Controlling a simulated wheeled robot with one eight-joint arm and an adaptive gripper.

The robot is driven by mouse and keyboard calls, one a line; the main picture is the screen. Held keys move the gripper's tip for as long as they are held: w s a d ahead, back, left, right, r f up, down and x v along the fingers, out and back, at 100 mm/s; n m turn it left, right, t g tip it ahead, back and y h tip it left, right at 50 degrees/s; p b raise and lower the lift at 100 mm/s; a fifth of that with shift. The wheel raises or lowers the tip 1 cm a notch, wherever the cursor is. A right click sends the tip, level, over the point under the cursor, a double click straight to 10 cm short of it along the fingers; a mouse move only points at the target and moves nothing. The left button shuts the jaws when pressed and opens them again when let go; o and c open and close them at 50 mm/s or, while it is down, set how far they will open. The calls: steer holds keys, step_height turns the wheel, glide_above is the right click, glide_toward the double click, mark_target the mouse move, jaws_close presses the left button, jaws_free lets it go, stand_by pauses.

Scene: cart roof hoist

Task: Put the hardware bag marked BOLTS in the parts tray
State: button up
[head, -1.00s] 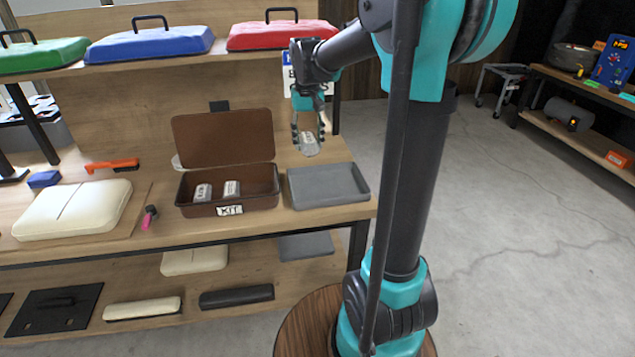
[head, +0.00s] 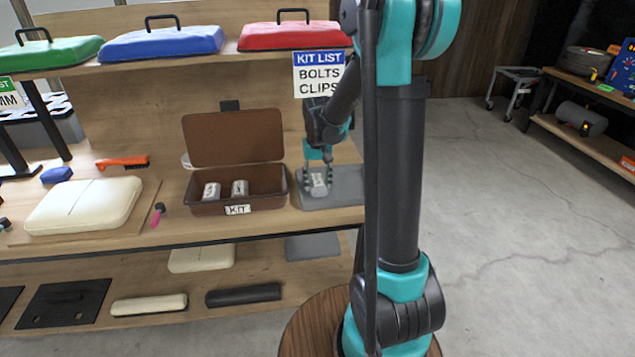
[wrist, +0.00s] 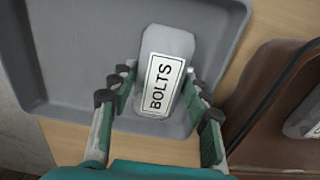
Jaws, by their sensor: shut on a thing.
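The grey hardware bag marked BOLTS (wrist: 164,75) is between the fingers of my gripper (wrist: 158,95), with its label readable in the wrist view. In the head view my gripper (head: 318,178) is shut on the bag (head: 319,186), over the grey parts tray (head: 345,190). In the wrist view the bag shows against the floor of the tray (wrist: 85,50), inside its rim. I cannot tell whether the bag touches the tray floor. My arm hides the right part of the tray in the head view.
Left of the tray stands an open brown case (head: 232,140) marked KIT, with two small bags inside. A sign (head: 319,75) reads KIT LIST, BOLTS, CLIPS. A cream cushion (head: 82,205) and an orange-handled tool (head: 122,162) lie further left.

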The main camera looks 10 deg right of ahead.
mark_target(317, 180)
steer(key=o, duration=1.2)
steer(key=shift+f, duration=0.1)
step_height(317, 180, up, 12)
steer(key=s+d+f+t, duration=0.2)
steer(key=s+f, duration=0.4)
steer(key=s, duration=0.5)
steer(key=s+d+f+t, duration=0.2)
steer(key=s+f, duration=0.5)
steer(key=s, duration=0.4)
steer(key=shift+d, duration=0.75)
